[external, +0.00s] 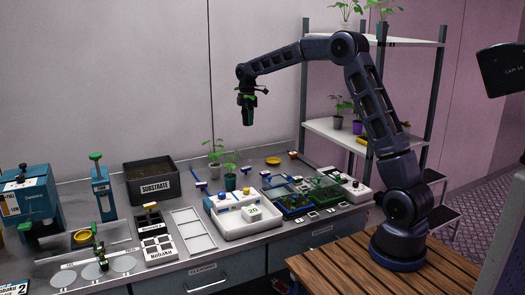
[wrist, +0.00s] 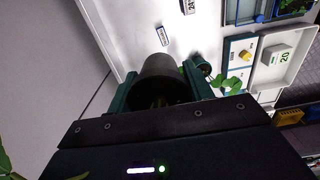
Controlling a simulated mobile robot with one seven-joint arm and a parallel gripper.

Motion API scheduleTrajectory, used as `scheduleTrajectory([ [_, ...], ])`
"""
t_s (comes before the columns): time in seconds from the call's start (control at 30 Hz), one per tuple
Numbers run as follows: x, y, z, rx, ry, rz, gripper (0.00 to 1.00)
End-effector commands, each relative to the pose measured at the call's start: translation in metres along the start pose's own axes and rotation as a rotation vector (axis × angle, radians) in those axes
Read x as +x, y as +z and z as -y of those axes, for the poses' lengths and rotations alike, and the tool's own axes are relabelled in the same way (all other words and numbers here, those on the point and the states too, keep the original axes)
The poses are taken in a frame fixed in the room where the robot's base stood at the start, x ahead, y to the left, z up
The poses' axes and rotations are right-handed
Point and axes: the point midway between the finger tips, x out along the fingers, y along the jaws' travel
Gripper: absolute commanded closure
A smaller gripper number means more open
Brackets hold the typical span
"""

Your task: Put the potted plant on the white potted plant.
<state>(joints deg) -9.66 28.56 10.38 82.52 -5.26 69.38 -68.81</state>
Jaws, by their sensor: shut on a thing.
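My gripper (external: 248,118) hangs in the air above the back of the bench. In the wrist view its green fingers (wrist: 160,88) are shut around a dark grey pot (wrist: 160,72), the potted plant. Small green leaves show close to the wrist in the external view. A white potted plant (external: 215,171) stands on the bench below my gripper, near the wall; I cannot make it out in the wrist view. A teal potted plant (external: 230,182) stands just in front of it; it also shows in the wrist view (wrist: 203,64), right of the held pot.
A white device with a tray (external: 248,232) stands in front of the plants. Shelves (external: 345,135) with more plants stand behind my arm. The air around the held pot is clear.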

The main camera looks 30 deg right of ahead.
Motion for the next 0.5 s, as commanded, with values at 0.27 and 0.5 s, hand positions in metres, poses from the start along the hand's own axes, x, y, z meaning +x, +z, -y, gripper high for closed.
scheduleTrajectory([
  [0.27, -0.015, -0.108, -0.029, -0.011, 0.001, -0.002, 0.73],
  [0.5, -0.02, -0.15, -0.034, -0.009, 0.0, 0.001, 0.73],
])
